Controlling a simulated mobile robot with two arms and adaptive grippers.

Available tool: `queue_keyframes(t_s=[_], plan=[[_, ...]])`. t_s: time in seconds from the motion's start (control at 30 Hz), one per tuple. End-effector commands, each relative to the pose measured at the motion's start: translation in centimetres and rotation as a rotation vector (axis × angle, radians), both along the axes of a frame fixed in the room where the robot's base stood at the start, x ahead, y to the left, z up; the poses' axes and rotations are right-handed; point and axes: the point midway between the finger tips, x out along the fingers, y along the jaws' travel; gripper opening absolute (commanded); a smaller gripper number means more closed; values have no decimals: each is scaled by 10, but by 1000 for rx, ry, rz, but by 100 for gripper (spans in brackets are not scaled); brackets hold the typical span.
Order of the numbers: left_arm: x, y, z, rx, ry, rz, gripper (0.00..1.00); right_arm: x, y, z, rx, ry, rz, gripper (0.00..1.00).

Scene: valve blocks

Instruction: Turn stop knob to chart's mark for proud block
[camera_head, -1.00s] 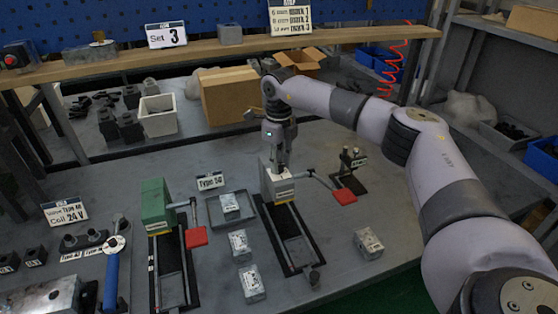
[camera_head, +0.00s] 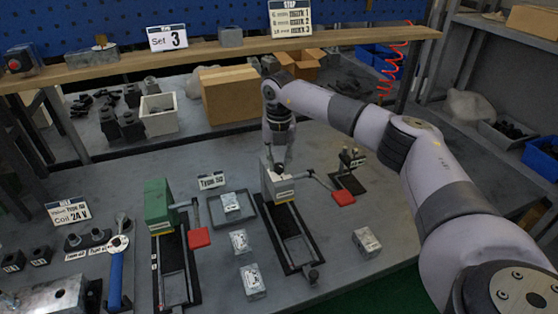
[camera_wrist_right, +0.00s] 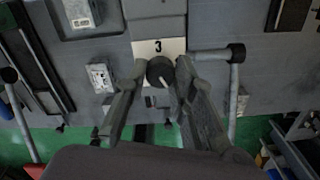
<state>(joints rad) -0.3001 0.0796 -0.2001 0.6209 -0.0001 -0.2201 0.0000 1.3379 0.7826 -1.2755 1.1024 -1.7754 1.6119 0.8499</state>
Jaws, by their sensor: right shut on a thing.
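My right gripper (camera_head: 277,160) points down onto the top of the grey block-shaped fixture (camera_head: 275,184) in the middle of the bench. In the right wrist view its fingers (camera_wrist_right: 161,84) are closed on both sides of a round dark knob (camera_wrist_right: 159,70) with a pale pointer line slanting to lower right. A white plate marked 3 (camera_wrist_right: 157,46) lies beside the knob. The chart headed STOP (camera_head: 290,17) stands on the shelf; its lines are small, ending in 1, 2 and 3. My left gripper is out of view.
Loose metal blocks lie on the bench, near the middle (camera_head: 239,241) and at right (camera_head: 367,242); one sits in a tray (camera_head: 247,213). A green fixture (camera_head: 157,201) with a red-ended lever stands left. A Set 3 card (camera_head: 168,37) is on the shelf.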

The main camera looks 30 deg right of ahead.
Motion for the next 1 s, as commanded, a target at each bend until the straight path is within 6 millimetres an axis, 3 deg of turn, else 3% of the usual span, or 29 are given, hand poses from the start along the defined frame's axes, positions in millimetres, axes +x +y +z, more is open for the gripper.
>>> queue_keyframes(t_s=[0.5, 1.0], plan=[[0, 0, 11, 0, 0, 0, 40, 1, -1, 3, -1, -6, -383, 0], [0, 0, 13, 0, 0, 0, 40, 2, -1, 2, -1, -8, -482, 0]])
